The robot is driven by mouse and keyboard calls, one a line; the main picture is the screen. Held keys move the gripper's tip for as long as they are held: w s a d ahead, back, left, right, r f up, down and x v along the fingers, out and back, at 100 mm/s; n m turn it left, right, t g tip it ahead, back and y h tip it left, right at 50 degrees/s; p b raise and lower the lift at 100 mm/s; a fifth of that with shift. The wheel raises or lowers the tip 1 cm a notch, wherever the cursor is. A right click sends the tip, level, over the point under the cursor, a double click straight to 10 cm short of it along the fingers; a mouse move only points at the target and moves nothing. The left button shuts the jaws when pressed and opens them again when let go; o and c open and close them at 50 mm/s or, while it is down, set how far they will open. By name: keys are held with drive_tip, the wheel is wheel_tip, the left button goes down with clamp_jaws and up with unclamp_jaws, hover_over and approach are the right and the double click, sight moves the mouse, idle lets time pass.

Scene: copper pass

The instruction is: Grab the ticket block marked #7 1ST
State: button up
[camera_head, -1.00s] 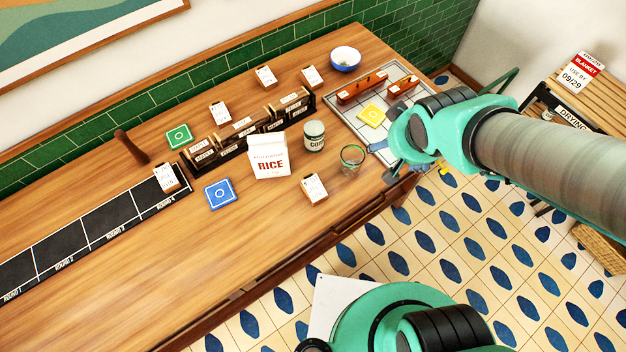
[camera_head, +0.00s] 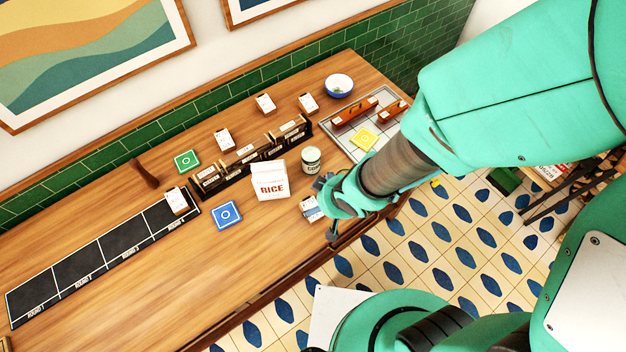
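Several white ticket blocks stand on the counter; their print is too small to read. One block (camera_head: 311,208) is near the front edge, right of the rice bag. Others are at the back (camera_head: 265,103), at the back right (camera_head: 308,103), behind the dark rack (camera_head: 225,139), and at the right end of the black round strip (camera_head: 178,200). I cannot tell which is #7 1ST. My gripper (camera_head: 325,208) is at the front-edge block, its fingers apart on either side of it in this view. Contact is not clear, and my wrist hides part of the area.
The rice bag (camera_head: 270,181), a can (camera_head: 311,159) and the dark rack (camera_head: 237,166) stand close behind the gripper. A blue coaster (camera_head: 227,215) lies to the left. A tiled tray (camera_head: 340,137) is at the right.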

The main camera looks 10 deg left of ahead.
drive_tip(key=shift+f, duration=0.1)
drive_tip(key=shift+b+x, duration=2.15)
drive_tip(key=shift+x, duration=2.1)
drive_tip(key=shift+b+x, duration=0.95)
drive_tip(key=shift+x, duration=1.6)
drive_tip(key=shift+f, duration=0.25)
drive_tip(key=c, duration=1.3)
drive_tip(key=shift+r, duration=0.1)
